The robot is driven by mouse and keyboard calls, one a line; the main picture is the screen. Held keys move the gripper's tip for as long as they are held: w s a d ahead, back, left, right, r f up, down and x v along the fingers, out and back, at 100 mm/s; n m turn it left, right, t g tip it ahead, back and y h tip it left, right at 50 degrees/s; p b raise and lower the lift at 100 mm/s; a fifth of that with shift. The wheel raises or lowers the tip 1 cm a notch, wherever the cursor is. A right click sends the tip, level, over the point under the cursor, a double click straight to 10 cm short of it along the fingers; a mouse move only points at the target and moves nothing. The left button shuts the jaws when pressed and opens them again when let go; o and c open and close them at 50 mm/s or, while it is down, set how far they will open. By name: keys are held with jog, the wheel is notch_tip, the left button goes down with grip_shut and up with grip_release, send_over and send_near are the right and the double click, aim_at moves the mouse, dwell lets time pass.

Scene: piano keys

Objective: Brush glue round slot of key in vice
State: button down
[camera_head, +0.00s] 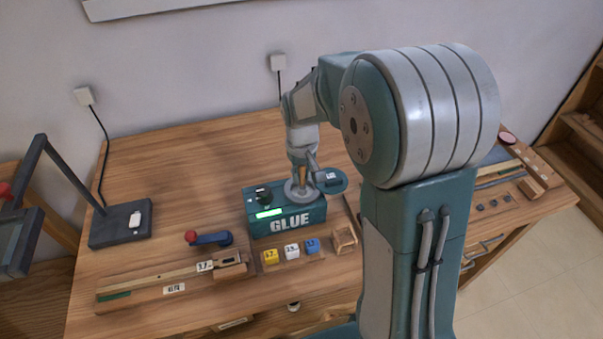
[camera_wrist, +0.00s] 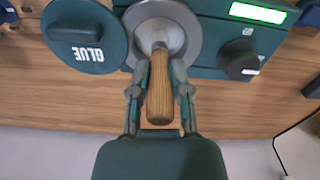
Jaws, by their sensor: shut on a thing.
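My gripper (camera_wrist: 160,75) is shut on the wooden handle of a brush (camera_wrist: 160,103). The brush's lower end is in the round metal opening of the glue pot (camera_wrist: 192,42); its bristles are hidden. In the head view, my gripper (camera_head: 303,172) is over the green box marked GLUE (camera_head: 291,225). The round green lid (camera_head: 331,181) is off to the side of the opening, and also shows in the wrist view (camera_wrist: 85,35). A long pale key (camera_head: 160,278) lies on a wooden holder (camera_head: 170,291) at front left, beside a label 3.7. Its slot is too small to make out.
A blue lever with a red knob (camera_head: 208,238) is behind the holder. Yellow, white and blue numbered blocks (camera_head: 291,250) and a small wooden box (camera_head: 344,238) stand before the glue box. A black stand (camera_head: 120,224) is at left. The table's back left is clear.

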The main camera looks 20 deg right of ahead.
jog(key=shift+s+f, duration=0.1)
jog(key=shift+r, duration=3.55)
